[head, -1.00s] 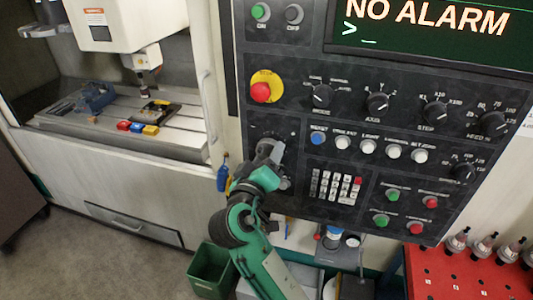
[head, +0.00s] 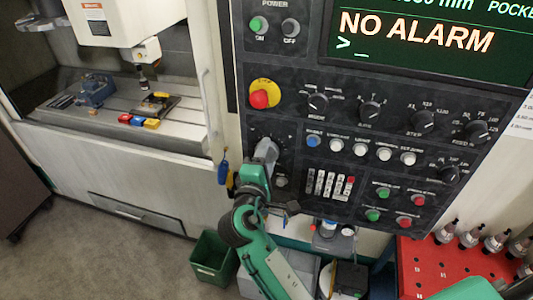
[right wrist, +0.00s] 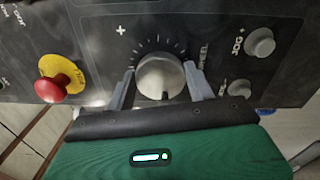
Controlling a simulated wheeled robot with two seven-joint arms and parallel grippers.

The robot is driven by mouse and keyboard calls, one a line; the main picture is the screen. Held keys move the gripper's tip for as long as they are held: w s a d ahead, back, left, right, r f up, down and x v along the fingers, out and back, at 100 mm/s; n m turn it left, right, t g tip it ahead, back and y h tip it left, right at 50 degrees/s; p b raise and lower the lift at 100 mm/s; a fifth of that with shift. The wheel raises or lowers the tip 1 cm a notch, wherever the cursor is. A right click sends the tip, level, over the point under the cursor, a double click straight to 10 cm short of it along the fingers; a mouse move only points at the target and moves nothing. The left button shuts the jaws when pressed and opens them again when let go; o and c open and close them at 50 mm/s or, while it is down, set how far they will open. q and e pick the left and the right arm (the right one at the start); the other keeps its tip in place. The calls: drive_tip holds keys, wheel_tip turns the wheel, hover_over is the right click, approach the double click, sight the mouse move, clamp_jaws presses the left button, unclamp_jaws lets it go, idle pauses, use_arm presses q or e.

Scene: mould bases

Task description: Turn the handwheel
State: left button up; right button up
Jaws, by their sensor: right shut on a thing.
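The handwheel (right wrist: 160,75) is a round grey-silver knob on the dark control panel, with a ring of tick marks around it. In the right wrist view the two grey fingers of my right gripper (right wrist: 160,70) stand on its left and right sides, shut on it. In the head view my right gripper (head: 266,150) reaches the panel's lower left, below the emergency stop, and hides most of the handwheel. My left gripper is not in view.
The red emergency stop (head: 259,99) on its yellow plate sits close above the handwheel; it also shows in the right wrist view (right wrist: 52,88). Knobs and buttons fill the panel to the right. A green bin (head: 212,257) stands below. A red tool rack (head: 450,270) is at lower right.

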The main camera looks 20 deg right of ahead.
drive_tip(key=n, duration=0.5)
drive_tip(key=shift+n, duration=0.4)
idle(0.3)
drive_tip(key=o, duration=1)
drive_tip(key=shift+c, duration=0.2)
drive_tip(key=shift+r, duration=0.1)
drive_tip(key=v, duration=0.7)
drive_tip(key=shift+s, duration=0.3)
drive_tip(key=shift+a, duration=0.15)
